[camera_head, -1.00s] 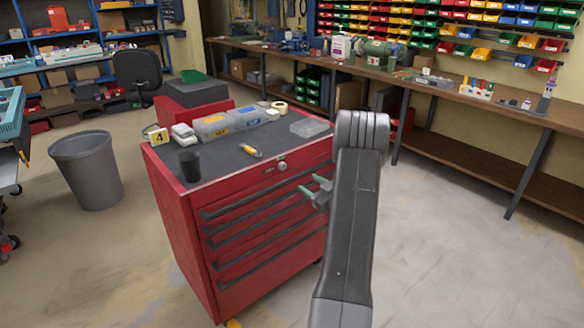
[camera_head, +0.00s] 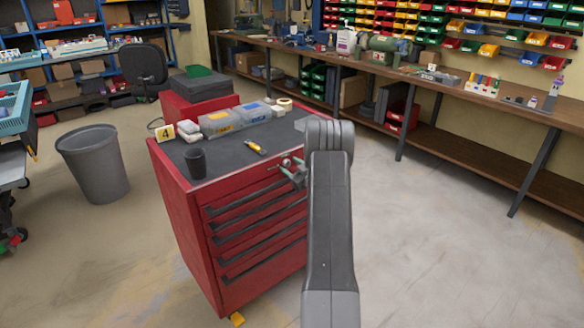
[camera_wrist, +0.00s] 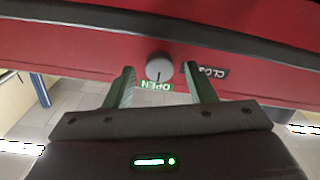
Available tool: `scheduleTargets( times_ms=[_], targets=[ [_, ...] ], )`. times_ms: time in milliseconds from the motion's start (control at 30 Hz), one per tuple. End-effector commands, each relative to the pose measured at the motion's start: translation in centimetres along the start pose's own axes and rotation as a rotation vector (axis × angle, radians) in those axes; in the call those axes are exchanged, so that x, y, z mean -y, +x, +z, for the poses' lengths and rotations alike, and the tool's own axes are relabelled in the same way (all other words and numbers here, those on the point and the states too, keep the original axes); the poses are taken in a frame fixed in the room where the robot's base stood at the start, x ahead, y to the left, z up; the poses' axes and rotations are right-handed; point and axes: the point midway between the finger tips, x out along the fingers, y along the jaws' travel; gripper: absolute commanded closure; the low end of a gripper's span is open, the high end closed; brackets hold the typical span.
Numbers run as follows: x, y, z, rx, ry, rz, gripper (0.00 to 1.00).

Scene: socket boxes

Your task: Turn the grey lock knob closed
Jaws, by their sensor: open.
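The round grey lock knob (camera_wrist: 159,68) is on the red front of the tool cabinet (camera_wrist: 70,50). Its dark mark points to the green OPEN label (camera_wrist: 155,86), which reads upside down in the wrist view. A black CLOSED label (camera_wrist: 213,71), partly hidden by a finger, lies to the right of the knob. My gripper (camera_wrist: 158,70) is open, with one greenish finger on each side of the knob in that view and gaps between. In the head view my gripper (camera_head: 291,168) is at the cabinet's top drawer, and the knob (camera_head: 286,161) is partly hidden.
On the cabinet top are a black cup (camera_head: 196,163), a yellow-and-black tool (camera_head: 255,147), clear boxes (camera_head: 222,122) and a number 4 sign (camera_head: 165,133). A grey bin (camera_head: 93,163) stands left. A long workbench (camera_head: 420,77) runs behind at right. The floor between is clear.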

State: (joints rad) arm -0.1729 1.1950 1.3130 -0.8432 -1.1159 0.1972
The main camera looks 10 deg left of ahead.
Motion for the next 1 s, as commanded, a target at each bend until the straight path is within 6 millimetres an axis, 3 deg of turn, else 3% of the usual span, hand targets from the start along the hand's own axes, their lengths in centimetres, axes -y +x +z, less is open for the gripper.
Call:
scheduleTargets(
  times_ms=[67, 300, 667, 1000],
  targets=[
    [-0.01, -0.02, 0.00, 0.000, 0.000, 0.000, 0.50],
    [-0.01, -0.03, -0.02, 0.000, 0.000, 0.000, 0.95],
    [0.07, -0.03, 0.25, -0.002, -0.046, 0.000, 0.95],
    [0.25, -0.06, 0.77, -0.003, -0.257, 0.001, 0.95]
  ],
)
